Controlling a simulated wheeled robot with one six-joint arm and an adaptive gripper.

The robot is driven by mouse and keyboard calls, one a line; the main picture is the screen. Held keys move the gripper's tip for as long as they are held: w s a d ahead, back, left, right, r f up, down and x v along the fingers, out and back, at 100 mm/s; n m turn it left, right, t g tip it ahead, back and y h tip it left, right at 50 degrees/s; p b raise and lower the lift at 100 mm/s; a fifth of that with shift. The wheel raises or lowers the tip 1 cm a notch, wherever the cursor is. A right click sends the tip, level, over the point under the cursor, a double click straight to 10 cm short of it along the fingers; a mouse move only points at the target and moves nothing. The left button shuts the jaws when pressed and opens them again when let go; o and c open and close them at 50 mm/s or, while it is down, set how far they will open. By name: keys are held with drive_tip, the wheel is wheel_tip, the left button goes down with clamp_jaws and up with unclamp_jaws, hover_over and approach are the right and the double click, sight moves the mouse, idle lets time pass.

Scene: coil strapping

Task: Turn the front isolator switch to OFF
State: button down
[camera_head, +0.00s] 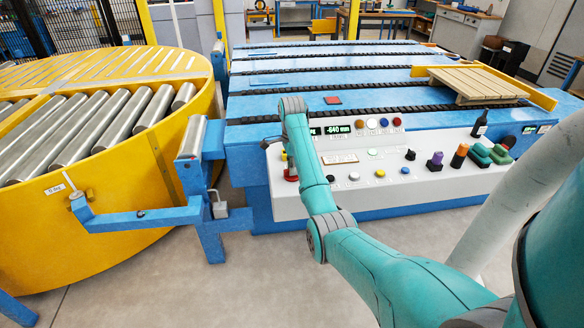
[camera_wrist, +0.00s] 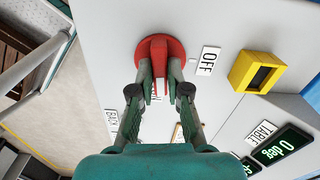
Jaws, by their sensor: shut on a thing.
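The red round isolator switch (camera_wrist: 152,50) sits on the light grey panel in the wrist view, with a raised handle running roughly up and down the picture. My gripper (camera_wrist: 160,74) is shut on this handle, one finger on each side. The OFF label (camera_wrist: 207,61) is on the panel just right of the switch, beside the handle rather than in line with it. Another label (camera_wrist: 156,93) lies between the fingers and is mostly hidden. In the head view my arm covers most of the gripper; a bit of red switch (camera_head: 291,178) shows at the panel's left end.
A yellow housing with a dark opening (camera_wrist: 257,72) and a TABLE display (camera_wrist: 283,148) are right of the switch in the wrist view.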

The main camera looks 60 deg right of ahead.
drive_tip(key=n, duration=1.2)
drive_tip(key=shift+n, duration=2.2)
drive_tip(key=c, duration=1.1)
unclamp_jaws()
drive_tip(key=shift+c, duration=0.2)
